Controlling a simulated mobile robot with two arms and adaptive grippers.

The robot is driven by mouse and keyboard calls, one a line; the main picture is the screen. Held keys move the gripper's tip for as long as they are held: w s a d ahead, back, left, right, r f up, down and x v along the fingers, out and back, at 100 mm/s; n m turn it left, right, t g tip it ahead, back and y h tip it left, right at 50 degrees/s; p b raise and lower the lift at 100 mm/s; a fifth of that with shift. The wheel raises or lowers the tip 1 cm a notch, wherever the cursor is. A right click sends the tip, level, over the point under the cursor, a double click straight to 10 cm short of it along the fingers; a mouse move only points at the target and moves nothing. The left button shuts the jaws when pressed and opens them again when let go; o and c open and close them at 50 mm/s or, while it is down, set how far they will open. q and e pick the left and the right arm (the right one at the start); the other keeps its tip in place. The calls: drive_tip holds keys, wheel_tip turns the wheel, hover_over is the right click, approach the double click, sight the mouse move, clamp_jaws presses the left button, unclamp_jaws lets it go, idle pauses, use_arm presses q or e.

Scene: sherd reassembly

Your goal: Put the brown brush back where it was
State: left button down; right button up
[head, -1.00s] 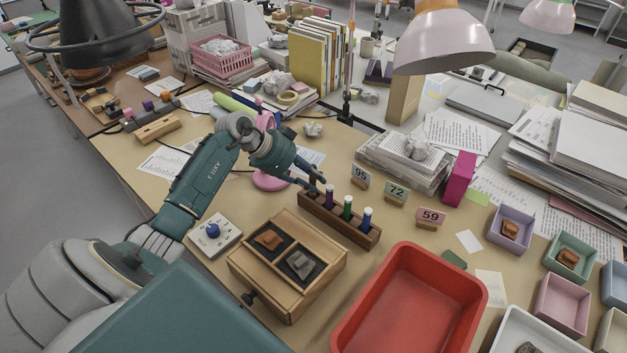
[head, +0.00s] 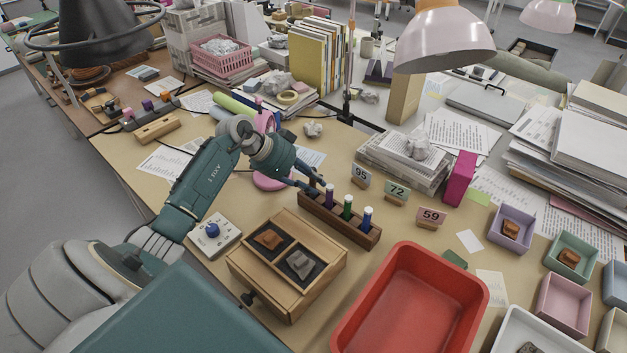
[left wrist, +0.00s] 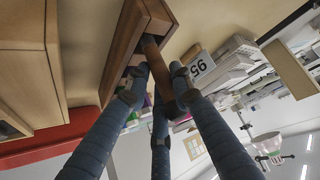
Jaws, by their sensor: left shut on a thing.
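My left gripper (head: 312,187) is at the far left end of the wooden rack (head: 340,224), shut on a thin brown brush (left wrist: 161,84). In the left wrist view the fingers (left wrist: 158,88) close around the brush, and its dark end points at the end of the rack (left wrist: 126,45). I cannot tell how deep it sits in the slot. In the head view the brush is mostly hidden by the fingers. Purple (head: 329,195), green (head: 347,208) and blue (head: 367,217) white-topped items stand upright in the rack. My right gripper is not in view.
A wooden box with two sherds (head: 318,287) stands in front of the rack, with a red tray (head: 472,272) to its right. Number cards 95 (head: 361,175), 72 (head: 397,191) and 59 (head: 431,217) stand behind. A pink round base (head: 270,181) is left of the gripper.

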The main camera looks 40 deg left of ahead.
use_arm(q)
drive_tip(key=shift+f, duration=0.15)
drive_tip(key=c, duration=1.4)
unclamp_jaws()
drive_tip(key=v, duration=1.2)
